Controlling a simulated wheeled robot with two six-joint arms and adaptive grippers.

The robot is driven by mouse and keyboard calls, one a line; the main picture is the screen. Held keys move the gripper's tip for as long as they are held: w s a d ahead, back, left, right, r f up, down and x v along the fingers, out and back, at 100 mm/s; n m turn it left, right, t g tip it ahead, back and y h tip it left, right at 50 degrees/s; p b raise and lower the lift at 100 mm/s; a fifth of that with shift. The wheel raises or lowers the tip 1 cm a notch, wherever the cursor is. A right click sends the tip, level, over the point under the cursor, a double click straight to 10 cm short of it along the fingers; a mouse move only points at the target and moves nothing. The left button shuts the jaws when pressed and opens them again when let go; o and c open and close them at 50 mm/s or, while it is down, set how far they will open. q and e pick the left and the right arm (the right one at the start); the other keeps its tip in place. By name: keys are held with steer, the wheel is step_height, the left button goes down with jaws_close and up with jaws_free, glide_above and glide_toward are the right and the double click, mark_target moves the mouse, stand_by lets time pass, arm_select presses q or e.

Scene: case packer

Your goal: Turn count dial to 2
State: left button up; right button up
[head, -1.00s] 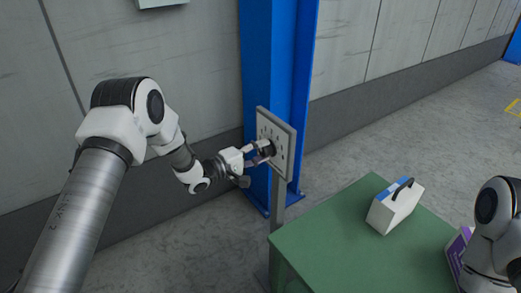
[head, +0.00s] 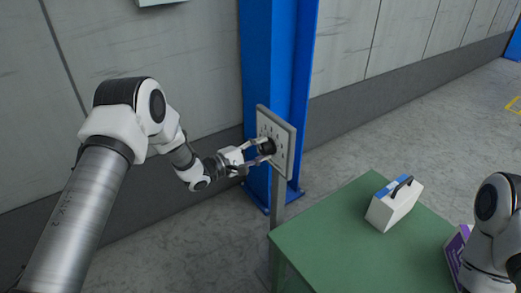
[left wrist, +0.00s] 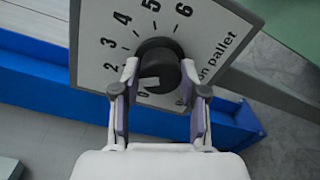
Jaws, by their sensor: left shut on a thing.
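The count dial is a black round knob (left wrist: 158,66) on a pale panel (left wrist: 92,70) with printed numbers 0 to 6 around it. In the head view the dial (head: 268,146) faces my left arm. My left gripper (head: 261,150) is shut on the dial. In the left wrist view its two fingers (left wrist: 157,92) lie on either side of the knob. A pale mark on the knob shows between the fingers on the side near the 0; its exact reading is hard to tell. My right arm shows at the right edge, its gripper out of view.
The panel stands on a grey post (head: 277,205) before a blue column (head: 282,60). A green table (head: 335,240) is to the right, with a white and blue case with a dark handle (head: 394,208) on it. A purple item (head: 455,250) is partly hidden by my right arm.

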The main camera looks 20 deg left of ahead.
arm_select(q)
steer(key=o, duration=1.1)
steer(key=shift+a, duration=0.15)
steer(key=shift+o, duration=0.2)
steer(key=v, duration=1.1)
steer(key=shift+s+a, duration=0.25)
steer(key=shift+s, duration=0.1)
